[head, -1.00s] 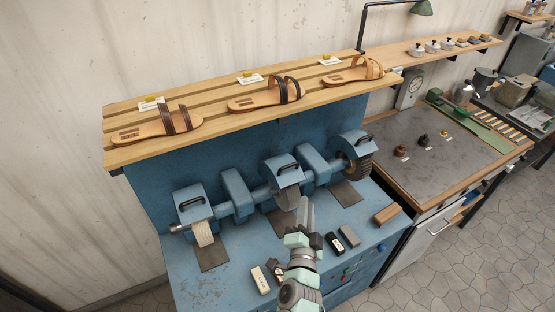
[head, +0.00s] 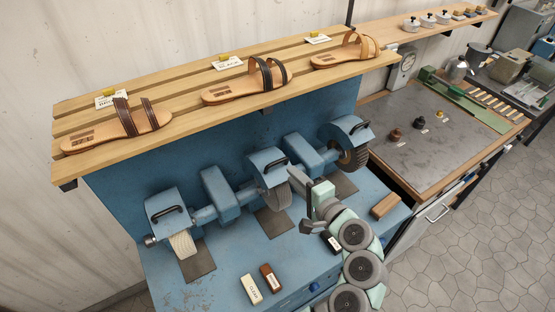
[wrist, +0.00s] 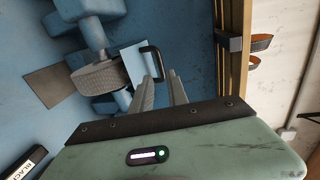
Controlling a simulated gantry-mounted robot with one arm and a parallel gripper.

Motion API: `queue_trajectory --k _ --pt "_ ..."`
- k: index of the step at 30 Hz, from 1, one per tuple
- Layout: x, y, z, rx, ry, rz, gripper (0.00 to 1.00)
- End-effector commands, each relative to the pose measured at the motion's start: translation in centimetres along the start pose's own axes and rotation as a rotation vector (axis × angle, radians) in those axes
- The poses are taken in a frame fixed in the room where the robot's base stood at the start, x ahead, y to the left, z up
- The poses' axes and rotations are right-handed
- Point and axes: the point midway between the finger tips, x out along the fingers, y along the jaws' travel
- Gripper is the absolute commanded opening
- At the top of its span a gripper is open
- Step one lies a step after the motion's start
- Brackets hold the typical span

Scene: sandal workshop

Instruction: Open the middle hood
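The middle hood (head: 263,158) is a blue cover with a black bar handle (head: 275,164), sitting over the top of a grey grinding wheel (head: 278,193). My gripper (head: 294,180) is just right of this hood, its fingers pointing toward the handle. In the wrist view, my gripper (wrist: 160,76) has its two grey fingers apart with nothing between them. The handle (wrist: 154,62) lies just past the fingertips, with the hood (wrist: 134,60) and the wheel (wrist: 97,77) to its left. Whether a finger touches the handle I cannot tell.
The left hood (head: 165,205) and right hood (head: 346,129) flank the middle one. A slatted shelf (head: 190,130) with sandals overhangs behind. On the blue bench top lie a cream block (head: 251,289), a brown block (head: 271,278), a black block (head: 331,243) and a wooden block (head: 385,206).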

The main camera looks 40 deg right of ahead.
Motion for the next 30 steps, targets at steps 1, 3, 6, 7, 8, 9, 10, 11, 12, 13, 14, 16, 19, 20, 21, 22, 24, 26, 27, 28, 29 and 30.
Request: queue_trajectory --k 1,3,6,7,8,9,10,11,12,13,14,16,19,20,21,22,24,26,27,28,29,30 --pt "0.9 -0.2 0.1 0.0 -0.003 0.001 0.2" --pt "2.2 -0.2 0.1 0.001 -0.005 0.002 0.2" --pt "4.0 -0.3 0.0 -0.001 0.0 -0.001 0.2" --pt "4.5 -0.2 0.1 -0.001 -0.003 0.0 0.2" --pt "5.0 -0.2 0.1 -0.001 -0.004 0.001 0.2" --pt "5.6 -0.3 0.0 -0.002 -0.001 -0.001 0.2" --pt "6.0 -0.3 0.0 -0.003 0.002 -0.001 0.2" --pt "6.4 -0.3 0.0 -0.002 0.001 -0.001 0.2" --pt "6.9 -0.2 0.0 -0.002 -0.001 0.0 0.2" --pt "7.2 -0.1 0.1 -0.001 -0.002 0.001 0.2" --pt "7.5 -0.1 0.1 -0.001 -0.001 0.0 0.2" --pt "7.9 -0.1 -0.1 -0.001 0.003 -0.002 0.2" --pt "8.3 -0.1 -0.1 0.0 0.004 -0.002 0.2" --pt "8.4 -0.1 -0.1 0.0 0.004 -0.001 0.2" --pt "8.5 -0.1 -0.1 0.0 0.004 -0.001 0.2" --pt "8.5 0.0 -0.1 0.0 0.004 -0.001 0.2" --pt "8.6 0.0 -0.1 0.0 0.004 -0.001 0.2" --pt "8.6 0.0 -0.1 0.0 0.004 -0.001 0.2" --pt "8.6 0.0 -0.1 0.0 0.004 -0.001 0.2" --pt "8.6 0.0 -0.1 0.0 0.004 -0.001 0.2" --pt "8.6 0.0 -0.1 0.0 0.004 -0.001 0.19" --pt "8.6 0.0 -0.1 -0.001 0.004 -0.001 0.16"
